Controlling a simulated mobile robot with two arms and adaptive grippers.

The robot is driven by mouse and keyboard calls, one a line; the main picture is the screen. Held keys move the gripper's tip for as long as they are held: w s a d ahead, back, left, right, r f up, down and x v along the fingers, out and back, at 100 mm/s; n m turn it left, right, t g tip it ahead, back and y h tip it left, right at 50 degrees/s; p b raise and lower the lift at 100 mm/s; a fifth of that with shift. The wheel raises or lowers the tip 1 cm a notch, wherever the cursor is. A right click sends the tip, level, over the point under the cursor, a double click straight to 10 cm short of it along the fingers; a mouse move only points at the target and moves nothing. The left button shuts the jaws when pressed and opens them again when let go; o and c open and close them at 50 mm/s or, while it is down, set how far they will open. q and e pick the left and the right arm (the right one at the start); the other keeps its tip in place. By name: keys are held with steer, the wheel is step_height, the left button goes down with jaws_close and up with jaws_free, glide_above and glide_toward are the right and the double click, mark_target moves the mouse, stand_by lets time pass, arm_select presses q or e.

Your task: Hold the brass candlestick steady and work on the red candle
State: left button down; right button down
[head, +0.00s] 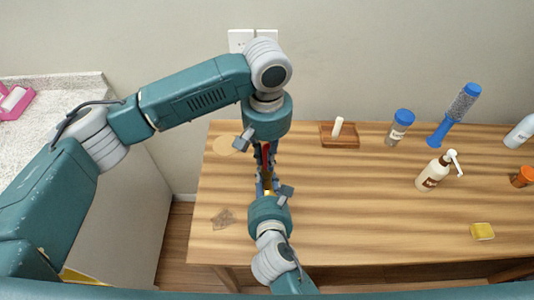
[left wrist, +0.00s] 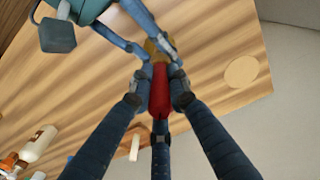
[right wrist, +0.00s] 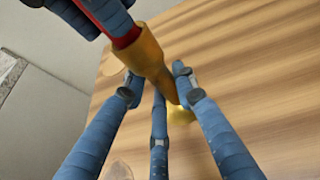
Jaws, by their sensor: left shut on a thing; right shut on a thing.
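The red candle (head: 265,157) stands upright at the left part of the wooden table. My left gripper (left wrist: 160,88) comes down from above and is shut around the candle (left wrist: 160,95). The brass candlestick (right wrist: 152,58) is directly below it, and the candle's lower end (right wrist: 118,32) meets the candlestick's top; how deep it sits inside is hidden. My right gripper (right wrist: 158,92) is shut on the candlestick's stem from the front. The candlestick's base (right wrist: 181,115) shows partly behind the fingers. In the head view, the grippers mostly cover the candlestick.
On the wooden table (head: 350,210), a small brown tray (head: 345,142) holds a white cylinder (head: 338,127). A blue-lidded jar (head: 399,128), blue brush (head: 457,112), pump bottle (head: 433,175) and yellow sponge (head: 482,231) stand or lie to the right. The table's middle is clear.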

arm_select(q)
steer(key=shift+f, duration=0.7)
steer(key=c, duration=1.6)
jaws_free()
step_height(320, 180, up, 12)
steer(key=shift+r, duration=0.1)
arm_select(e)
steer(key=c, duration=1.3)
jaws_free()
